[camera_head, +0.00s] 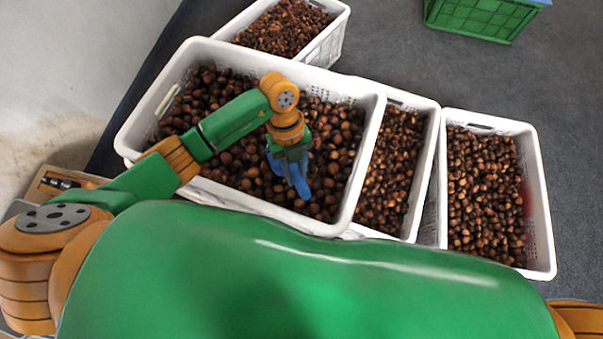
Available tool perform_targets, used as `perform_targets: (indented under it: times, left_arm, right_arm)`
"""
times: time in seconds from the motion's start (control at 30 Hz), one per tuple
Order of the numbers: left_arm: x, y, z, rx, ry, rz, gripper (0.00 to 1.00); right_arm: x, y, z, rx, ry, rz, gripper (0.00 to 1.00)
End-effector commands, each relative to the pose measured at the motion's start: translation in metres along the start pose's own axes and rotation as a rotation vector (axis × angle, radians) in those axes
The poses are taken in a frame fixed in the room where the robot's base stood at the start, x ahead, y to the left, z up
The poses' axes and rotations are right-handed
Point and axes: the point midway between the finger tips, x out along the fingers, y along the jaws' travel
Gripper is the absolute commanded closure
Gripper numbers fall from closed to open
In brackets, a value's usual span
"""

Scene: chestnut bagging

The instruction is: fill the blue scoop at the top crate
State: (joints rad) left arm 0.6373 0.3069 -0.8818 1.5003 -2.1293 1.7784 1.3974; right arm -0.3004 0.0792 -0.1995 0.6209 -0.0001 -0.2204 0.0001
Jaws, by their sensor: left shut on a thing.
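The top crate (372,128) is a large white crate full of brown chestnuts, standing higher than the crates beside it. My left arm reaches over its near wall. My left gripper (290,160) points down into the crate, shut on the blue scoop (296,178). Only part of the scoop shows, low among the chestnuts; its bowl is mostly hidden, so I cannot tell whether it holds any chestnuts. My right gripper is not in view.
A white crate (428,150) of chestnuts sits just right of the top crate, and another (541,205) stands farther right. A smaller white crate (335,38) is behind. A green crate (478,18) stands at the back right. Grey floor (570,110) is free at the right.

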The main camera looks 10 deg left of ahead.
Motion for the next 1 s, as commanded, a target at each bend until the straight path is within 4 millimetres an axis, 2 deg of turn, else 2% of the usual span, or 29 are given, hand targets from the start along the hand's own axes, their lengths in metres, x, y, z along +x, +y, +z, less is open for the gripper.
perform_targets:
  times: [0.03, 0.27, 0.5, 0.53, 0.6, 0.7, 1.0]
  left_arm:
    - [0.007, 0.0, 0.01, -0.001, -0.018, -0.002, 1.0]
    - [0.011, 0.0, 0.045, -0.001, -0.1, -0.001, 1.0]
    - [0.009, 0.0, 0.08, 0.001, -0.287, 0.0, 1.0]
    - [0.0, 0.0, 0.074, 0.003, -0.31, 0.002, 1.0]
    - [-0.006, 0.0, 0.068, 0.005, -0.367, 0.0, 1.0]
    - [-0.015, 0.0, 0.06, 0.005, -0.466, -0.002, 1.0]
    - [-0.051, 0.0, 0.035, 0.002, -0.535, -0.001, 1.0]
  right_arm:
    - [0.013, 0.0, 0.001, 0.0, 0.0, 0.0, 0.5]
    - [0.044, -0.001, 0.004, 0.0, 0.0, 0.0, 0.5]
    - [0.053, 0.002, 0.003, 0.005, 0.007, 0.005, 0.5]
    - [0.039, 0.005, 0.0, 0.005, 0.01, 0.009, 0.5]
    - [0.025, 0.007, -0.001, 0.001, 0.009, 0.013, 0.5]
    - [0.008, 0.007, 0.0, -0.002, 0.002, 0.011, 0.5]
    - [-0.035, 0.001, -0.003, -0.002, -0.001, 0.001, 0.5]
